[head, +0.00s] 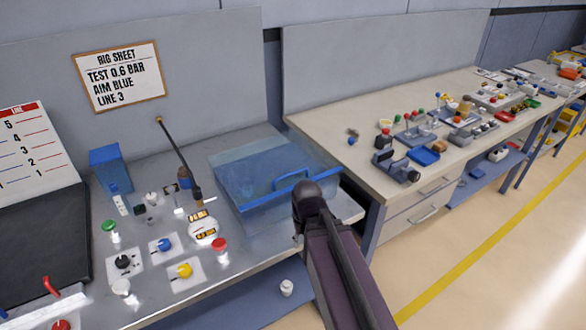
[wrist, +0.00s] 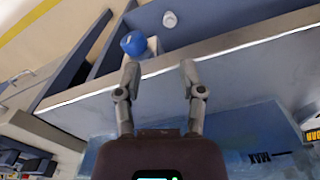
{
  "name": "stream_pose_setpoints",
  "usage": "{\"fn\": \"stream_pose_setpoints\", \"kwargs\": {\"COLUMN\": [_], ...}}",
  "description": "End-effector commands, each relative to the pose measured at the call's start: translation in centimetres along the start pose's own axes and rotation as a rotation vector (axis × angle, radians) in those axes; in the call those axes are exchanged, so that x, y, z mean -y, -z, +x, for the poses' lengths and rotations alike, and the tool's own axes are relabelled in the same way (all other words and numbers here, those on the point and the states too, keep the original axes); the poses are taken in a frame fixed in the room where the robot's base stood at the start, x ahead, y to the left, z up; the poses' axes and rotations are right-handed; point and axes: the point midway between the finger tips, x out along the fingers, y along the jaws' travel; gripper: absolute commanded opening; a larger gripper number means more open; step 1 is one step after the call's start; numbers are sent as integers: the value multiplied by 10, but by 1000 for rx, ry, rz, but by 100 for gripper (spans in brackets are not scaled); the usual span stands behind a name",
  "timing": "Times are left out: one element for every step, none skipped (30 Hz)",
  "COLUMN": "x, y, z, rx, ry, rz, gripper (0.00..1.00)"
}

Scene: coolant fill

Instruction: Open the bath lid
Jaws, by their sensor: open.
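The bath (head: 262,217) is a see-through blue tank on the steel bench. Its translucent lid (head: 245,172) lies flat over the top, seemingly shut, with a blue bar handle (head: 291,178) near the front edge. In the wrist view part of the bath (wrist: 250,128) shows at the lower right, with upside-down marking on it. My gripper (wrist: 160,74) is open, with nothing between its fingers, above the bench's front edge. In the head view my arm's dark end stands at the bath's front right corner, and the fingers are mostly hidden. The handle cannot be made out in the wrist view.
Left of the bath are several coloured knobs, a round gauge (head: 203,231), a thin dark wand (head: 178,150) and a blue box (head: 110,170). A white bottle (head: 286,287) stands on the lower shelf. A cluttered second bench (head: 345,175) adjoins on the right.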

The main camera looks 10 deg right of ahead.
Motion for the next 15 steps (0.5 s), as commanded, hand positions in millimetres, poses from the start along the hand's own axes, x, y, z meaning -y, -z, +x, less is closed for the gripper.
{"fn": "stream_pose_setpoints", "kwargs": {"x": [0,0,2,3,3,3,3,3,3,3,2,2,2,2,2], "y": [2,4,6,8,9,12,14,17,20,23,26,29,32,35,39], "z": [-8,-11,-16,-20,-24,-31,-36,-42,-49,-55,-61,-69,-75,-81,-89], "rx": [-3,-4,-7,-9,-11,-14,-17,-20,-24,-27,-30,-35,-39,-42,-46], "ry": [1,2,3,4,5,7,9,10,13,15,17,20,23,25,28], "rz": [15,26,38,53,68,92,113,133,164,189,214,248,274,300,336], "gripper": [51,51,51,51,51,51,51,51,51,51,51,51,51,51,51]}}
